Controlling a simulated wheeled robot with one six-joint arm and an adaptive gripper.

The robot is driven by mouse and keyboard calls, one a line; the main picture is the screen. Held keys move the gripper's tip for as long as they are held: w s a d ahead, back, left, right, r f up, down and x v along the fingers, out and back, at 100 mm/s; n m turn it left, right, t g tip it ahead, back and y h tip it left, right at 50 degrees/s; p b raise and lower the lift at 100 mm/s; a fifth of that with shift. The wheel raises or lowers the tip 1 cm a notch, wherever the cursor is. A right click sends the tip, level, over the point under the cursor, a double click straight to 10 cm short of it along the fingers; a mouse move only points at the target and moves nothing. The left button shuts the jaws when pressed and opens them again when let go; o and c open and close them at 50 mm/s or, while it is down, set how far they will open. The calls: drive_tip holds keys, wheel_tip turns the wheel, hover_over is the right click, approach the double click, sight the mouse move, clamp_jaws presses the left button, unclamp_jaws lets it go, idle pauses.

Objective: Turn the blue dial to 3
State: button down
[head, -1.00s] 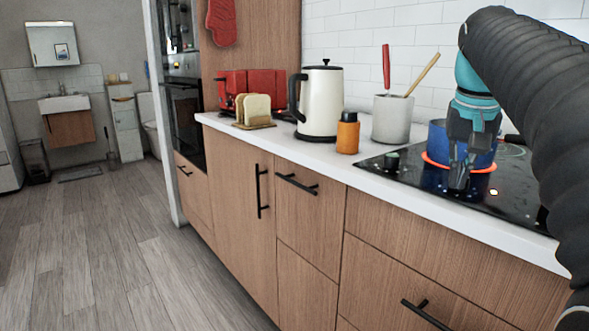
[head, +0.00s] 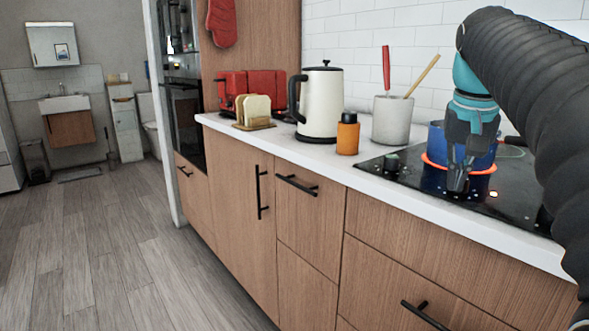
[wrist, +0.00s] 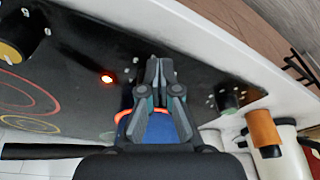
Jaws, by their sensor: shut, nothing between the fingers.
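My gripper (head: 457,184) is shut and empty, pointing down over the front part of the black cooktop (head: 377,166). It also shows in the wrist view (wrist: 159,70). I cannot make out a blue dial; the fingers hide part of the cooktop's front strip. A dark dial with a greenish top (head: 391,161) stands to the left of my gripper, apart from it; it appears on the right in the wrist view (wrist: 228,98). A yellow-and-black round knob (wrist: 10,52) shows at the wrist view's upper left. Number marks are too small to read.
A blue pot (head: 437,139) stands on a glowing orange ring just behind my gripper. A red light (wrist: 107,78) glows on the cooktop. An orange jar (head: 348,134), utensil pot (head: 391,119), kettle (head: 321,102), bread slices (head: 256,109) and red toaster (head: 233,86) stand to the left.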

drive_tip(key=v, duration=0.3)
drive_tip(key=w+v, duration=0.1)
drive_tip(key=v, duration=0.1)
drive_tip(key=shift+d+r, duration=0.2)
drive_tip(key=shift+r, duration=0.3)
drive_tip(key=d+f+n+b, duration=0.1)
drive_tip(key=n, duration=0.1)
drive_tip(key=d+f+n+y+b, duration=0.1)
drive_tip(key=n+b, duration=0.1)
drive_tip(key=d+f+n+b, duration=0.1)
drive_tip(key=n, duration=0.1)
drive_tip(key=shift+s+d+f+b, duration=0.1)
drive_tip(key=shift+d+f+b, duration=0.2)
drive_tip(key=shift+f, duration=0.1)
drive_tip(key=shift+s+b+x, duration=0.25)
drive_tip(key=shift+b+x, duration=0.25)
drive_tip(key=shift+x, duration=0.6)
drive_tip(key=shift+w, duration=0.15)
